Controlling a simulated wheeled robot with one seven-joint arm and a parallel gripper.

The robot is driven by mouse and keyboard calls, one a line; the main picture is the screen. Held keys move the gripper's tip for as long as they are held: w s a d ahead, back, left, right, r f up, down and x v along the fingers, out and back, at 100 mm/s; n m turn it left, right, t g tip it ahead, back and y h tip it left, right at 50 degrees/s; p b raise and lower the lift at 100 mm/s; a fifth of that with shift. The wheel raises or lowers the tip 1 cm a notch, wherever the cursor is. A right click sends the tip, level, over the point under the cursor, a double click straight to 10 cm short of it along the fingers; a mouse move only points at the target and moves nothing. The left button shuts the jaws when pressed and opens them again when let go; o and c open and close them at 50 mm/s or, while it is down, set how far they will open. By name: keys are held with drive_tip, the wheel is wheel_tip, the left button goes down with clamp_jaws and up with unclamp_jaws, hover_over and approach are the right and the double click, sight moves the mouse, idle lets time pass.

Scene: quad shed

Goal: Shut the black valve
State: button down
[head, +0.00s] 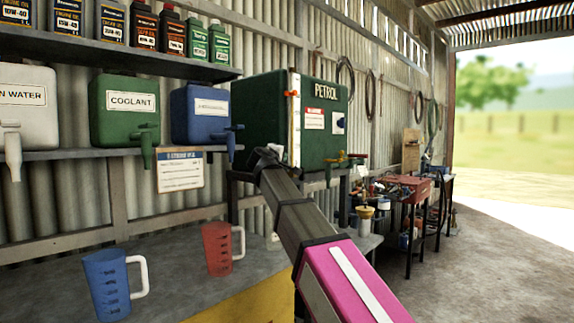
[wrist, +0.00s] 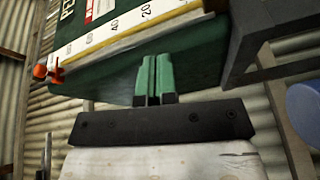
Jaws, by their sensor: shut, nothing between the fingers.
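I cannot make out a black valve in either view; my arm covers part of the area under the green petrol tank (head: 318,105). The tank stands on a dark frame and also shows upside-tilted in the wrist view (wrist: 115,75). My gripper (head: 264,156) is at the tank's lower left corner in the head view. In the wrist view its two green fingers (wrist: 154,72) are together, empty, beside the tank's gauge strip (wrist: 125,35). Contact with the tank is unclear.
Coolant (head: 125,110) and blue (head: 201,112) containers with taps stand on the left shelf, bottles above. A blue jug (head: 107,285) and red jug (head: 217,248) stand on the bench. A cluttered workbench (head: 400,190) is behind at right; the floor (head: 490,250) at right is clear.

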drive_tip(key=shift+s+d+m+g+y, duration=0.45)
drive_tip(key=shift+d+g+y, duration=0.3)
drive_tip(key=shift+g, duration=0.9)
drive_tip(key=shift+s+d+m+g+y, duration=0.45)
drive_tip(key=shift+g+y, duration=0.55)
drive_tip(key=shift+g, duration=0.7)
drive_tip(key=shift+s+d+m+g+y, duration=0.3)
drive_tip(key=shift+d+m+g+y, duration=0.45)
drive_tip(key=shift+g, duration=0.9)
drive_tip(key=w+d+f, duration=0.2)
drive_tip(key=w+f, duration=0.6)
drive_tip(key=w, duration=0.1)
drive_tip(key=shift+d, duration=0.15)
